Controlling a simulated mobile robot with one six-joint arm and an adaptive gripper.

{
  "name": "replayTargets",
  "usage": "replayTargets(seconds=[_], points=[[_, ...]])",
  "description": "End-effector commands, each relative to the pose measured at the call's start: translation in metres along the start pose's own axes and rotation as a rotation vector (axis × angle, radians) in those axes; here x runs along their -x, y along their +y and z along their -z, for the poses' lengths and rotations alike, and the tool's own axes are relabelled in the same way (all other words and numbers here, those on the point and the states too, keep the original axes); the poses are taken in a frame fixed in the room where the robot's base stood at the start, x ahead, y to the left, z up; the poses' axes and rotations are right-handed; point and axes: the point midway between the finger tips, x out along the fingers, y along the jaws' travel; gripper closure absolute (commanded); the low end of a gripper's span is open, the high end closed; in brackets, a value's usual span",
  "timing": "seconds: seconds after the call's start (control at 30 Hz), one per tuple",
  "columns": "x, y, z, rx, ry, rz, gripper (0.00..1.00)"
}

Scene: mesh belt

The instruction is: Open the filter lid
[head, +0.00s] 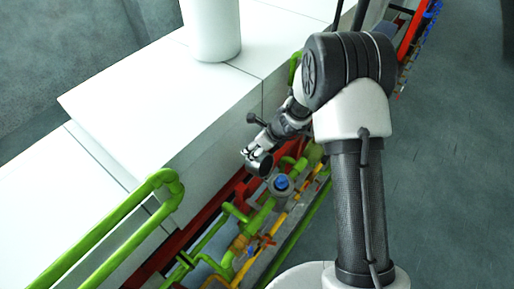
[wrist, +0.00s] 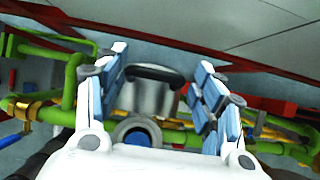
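A shiny metal cylinder (wrist: 152,98) with a dark curved bar (wrist: 157,74) across its upper end shows between my fingers in the wrist view; I take it for the filter with its lid. In the head view the metal cylinder (head: 261,165) is beside the pipes, just below my gripper (head: 250,151). In the wrist view my gripper (wrist: 160,72) has its fingers wide apart, one on each side of the cylinder. A gap shows on the right; contact on the left cannot be told.
A grey round fitting with a blue centre (head: 282,183) is close to the cylinder. Green pipes (head: 118,222), yellow pipes and red beams crowd around it. A large white block (head: 165,115) stands to the left. Open grey floor (head: 445,190) is at the right.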

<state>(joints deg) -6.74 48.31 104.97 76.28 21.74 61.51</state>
Motion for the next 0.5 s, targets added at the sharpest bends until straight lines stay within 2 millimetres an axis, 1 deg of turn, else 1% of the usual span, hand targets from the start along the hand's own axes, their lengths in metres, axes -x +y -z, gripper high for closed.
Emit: replayTargets(seconds=[0.3,0.37,0.47,0.5], points=[[0.001,0.001,0.003,0.0,0.005,-0.003,0.37],[0.006,0.001,0.003,0.001,0.004,-0.002,0.37],[0.021,0.0,0.002,0.001,0.003,-0.001,0.37],[0.029,0.0,0.002,0.0,0.003,0.0,0.37]])
